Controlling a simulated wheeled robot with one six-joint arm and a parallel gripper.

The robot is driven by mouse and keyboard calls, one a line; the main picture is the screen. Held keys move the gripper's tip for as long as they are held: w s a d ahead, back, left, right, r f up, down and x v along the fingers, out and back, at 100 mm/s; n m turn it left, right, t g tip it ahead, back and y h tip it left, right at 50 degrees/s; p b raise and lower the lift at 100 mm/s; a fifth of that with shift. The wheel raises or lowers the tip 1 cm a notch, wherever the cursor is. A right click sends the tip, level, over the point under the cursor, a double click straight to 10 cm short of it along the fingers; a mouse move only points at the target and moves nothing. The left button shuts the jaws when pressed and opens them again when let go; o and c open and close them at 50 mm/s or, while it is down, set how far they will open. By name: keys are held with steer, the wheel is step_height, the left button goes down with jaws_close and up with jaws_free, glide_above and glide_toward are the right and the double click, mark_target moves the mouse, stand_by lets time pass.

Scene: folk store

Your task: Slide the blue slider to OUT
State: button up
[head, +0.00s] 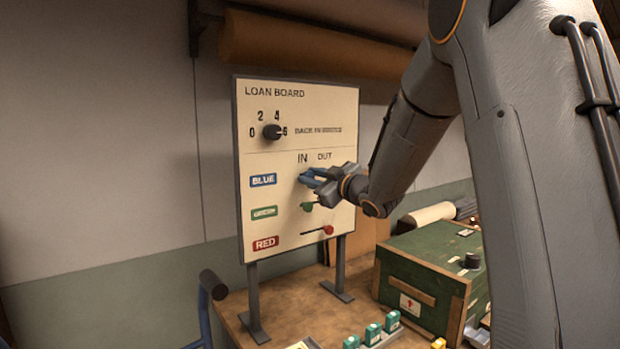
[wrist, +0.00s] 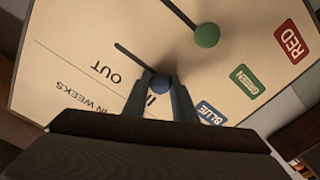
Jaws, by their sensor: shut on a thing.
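The loan board (head: 220,160) stands upright on two legs with IN and OUT printed above three slots. My gripper (head: 306,177) reaches in from the right at the top slot, in the blue label's row (head: 263,180). In the wrist view my gripper (wrist: 160,88) is shut on the round blue slider knob (wrist: 160,82). The knob sits at the IN end, and its bare slot (wrist: 135,58) runs away toward the OUT lettering (wrist: 106,71). In the head view my fingers largely hide the blue knob.
The green knob (head: 307,206) sits at its IN end just below my gripper. The red knob (head: 328,230) is at its OUT end. A black dial (head: 272,132) is above. A green chest (head: 420,265) and small teal boxes (head: 373,333) occupy the bench to the right and front.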

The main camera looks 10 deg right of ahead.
steer(key=w+d+p, duration=0.1)
steer(key=w+d, duration=0.1)
steer(key=d, duration=0.5)
steer(key=shift+w, duration=0.4)
steer(key=o, duration=1)
steer(key=shift+a, duration=0.1)
steer(key=shift+c, duration=0.2)
steer(key=shift+s, duration=0.1)
steer(key=p+v, duration=0.2)
steer(key=v, duration=0.6)
steer(key=shift+s, duration=0.35)
